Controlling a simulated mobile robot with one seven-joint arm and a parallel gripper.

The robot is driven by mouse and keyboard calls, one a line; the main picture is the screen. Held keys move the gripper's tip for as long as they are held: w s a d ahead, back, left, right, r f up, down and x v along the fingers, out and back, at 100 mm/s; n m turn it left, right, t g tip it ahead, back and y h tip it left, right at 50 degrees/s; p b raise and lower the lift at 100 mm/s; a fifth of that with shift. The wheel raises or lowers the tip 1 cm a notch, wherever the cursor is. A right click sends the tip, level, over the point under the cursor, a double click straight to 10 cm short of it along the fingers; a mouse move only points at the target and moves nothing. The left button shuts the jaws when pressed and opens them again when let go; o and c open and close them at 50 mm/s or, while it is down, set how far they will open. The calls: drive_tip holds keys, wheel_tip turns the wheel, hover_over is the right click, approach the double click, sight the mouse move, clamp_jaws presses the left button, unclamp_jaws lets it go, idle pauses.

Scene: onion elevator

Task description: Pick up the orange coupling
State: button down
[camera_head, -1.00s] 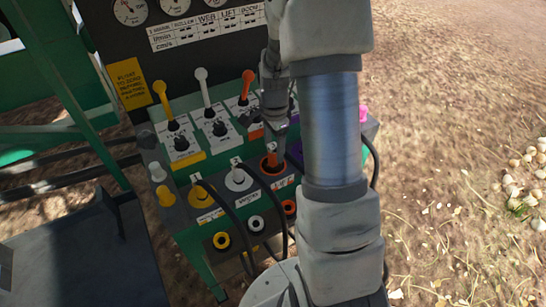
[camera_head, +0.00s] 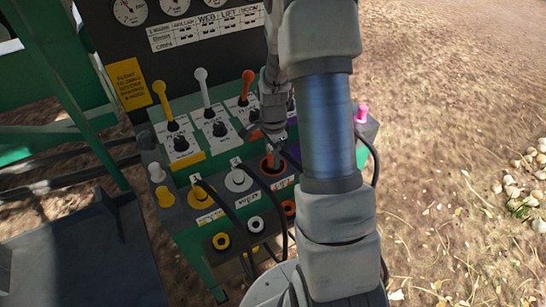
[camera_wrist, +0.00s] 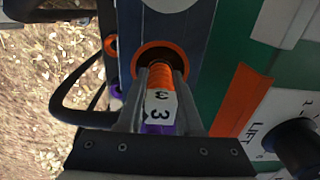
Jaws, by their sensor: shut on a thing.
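The orange coupling (camera_wrist: 160,80) has a white label marked 3. It sits in the dark opening of an orange-ringed socket (camera_wrist: 141,54) on the panel. My gripper (camera_wrist: 160,70) is shut on the coupling, one finger on each side. In the head view my gripper (camera_head: 273,158) reaches down to the orange socket in the top row. There its fingers hide most of the coupling, so I cannot tell how deep it sits.
A white coupling (camera_head: 238,179) and a yellow coupling (camera_head: 201,195) stand left of it. Black hoses (camera_head: 222,208) run close by. Yellow, white and orange levers (camera_head: 248,86) rise behind. A pink-tipped handle (camera_head: 361,113) stands at the right.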

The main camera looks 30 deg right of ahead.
idle(0.4)
drive_tip(key=shift+r, duration=0.45)
wheel_tip(320, 180, up, 4)
drive_tip(key=shift+d+f, duration=0.1)
drive_tip(key=s+d+r, duration=0.6)
drive_tip(key=s+d, duration=0.1)
drive_tip(key=s, duration=0.1)
drive_tip(key=shift+s+d+r+p, duration=0.2)
drive_tip(key=shift+s+d+p, duration=0.05)
drive_tip(key=shift+d+p, duration=0.15)
